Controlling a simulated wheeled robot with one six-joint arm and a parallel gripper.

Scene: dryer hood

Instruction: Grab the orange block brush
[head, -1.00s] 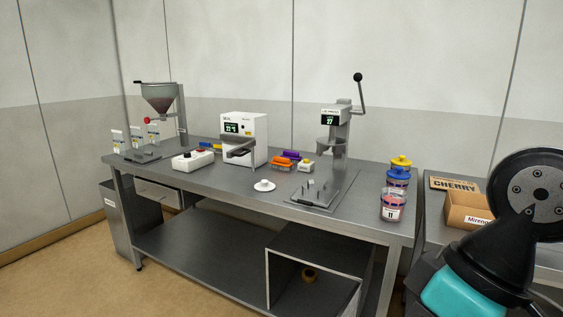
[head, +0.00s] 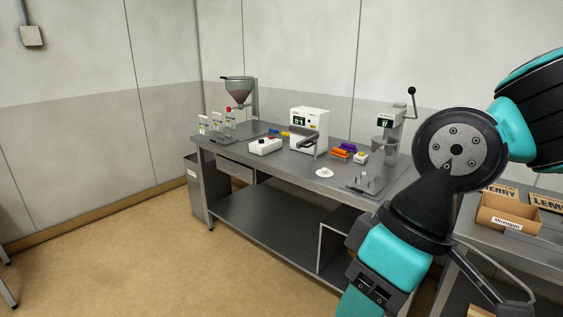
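The orange block brush (head: 340,154) lies on the grey metal workbench (head: 270,166), right of the white boxy device with a green display. A purple brush (head: 349,147) lies just behind it, and a small white box with a yellow top (head: 361,157) sits to its right. My arm fills the right side of the head view, well in front of and to the right of the brush. The fingers of my gripper are not visible.
The white device (head: 309,130) stands left of the brush. A lever press (head: 389,130) stands to the right, partly near my arm. A white disc (head: 324,173) lies in front. A cardboard box (head: 508,213) sits on the right table. The floor at left is clear.

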